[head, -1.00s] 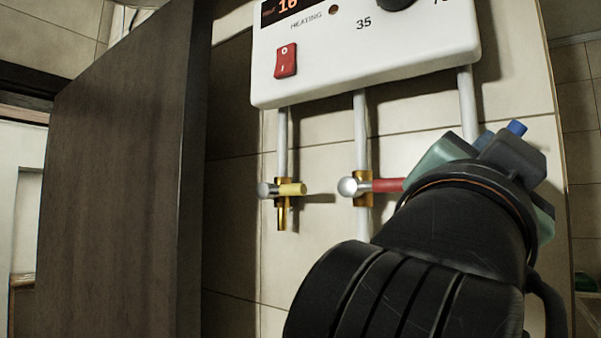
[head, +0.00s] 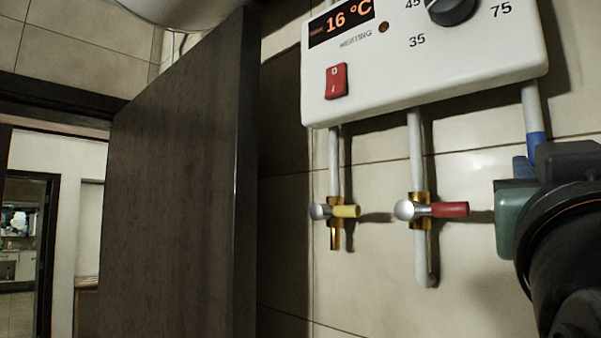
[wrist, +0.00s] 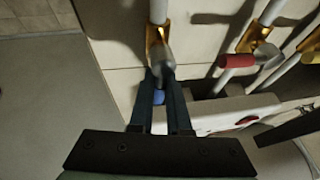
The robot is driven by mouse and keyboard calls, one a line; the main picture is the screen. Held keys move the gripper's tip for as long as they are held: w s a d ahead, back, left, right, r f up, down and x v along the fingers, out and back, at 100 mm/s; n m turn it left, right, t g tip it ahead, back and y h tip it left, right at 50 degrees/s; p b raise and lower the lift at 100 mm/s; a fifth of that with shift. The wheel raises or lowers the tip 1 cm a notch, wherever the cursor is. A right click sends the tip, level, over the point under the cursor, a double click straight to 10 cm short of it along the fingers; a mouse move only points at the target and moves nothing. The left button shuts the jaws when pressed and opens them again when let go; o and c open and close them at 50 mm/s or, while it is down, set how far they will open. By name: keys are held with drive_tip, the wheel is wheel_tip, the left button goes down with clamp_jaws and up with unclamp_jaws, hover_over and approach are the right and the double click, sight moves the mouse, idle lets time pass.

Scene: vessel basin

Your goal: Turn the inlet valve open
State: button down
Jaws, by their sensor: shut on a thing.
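The inlet valve has a blue handle (head: 537,146), which shows at the right, in line with the right white pipe under the heater. In the wrist view the blue handle (wrist: 158,97) lies between my fingers, with the valve's silver knob (wrist: 161,60) and brass body (wrist: 154,36) just beyond. The handle points along the pipe toward the heater. My gripper (wrist: 162,82) is shut on the handle. In the head view my gripper (head: 530,185) hides the valve body and most of the handle.
The white heater (head: 425,70) hangs above, with a red switch (head: 336,81) and a dial (head: 452,8). A red-handled valve (head: 448,209) and a yellow-handled valve (head: 344,211) sit to the left, handles sideways. A dark door (head: 180,180) stands at the left.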

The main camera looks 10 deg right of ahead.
drive_tip(key=shift+n, duration=0.3)
drive_tip(key=c, duration=0.9)
unclamp_jaws()
drive_tip(key=shift+w, duration=0.1)
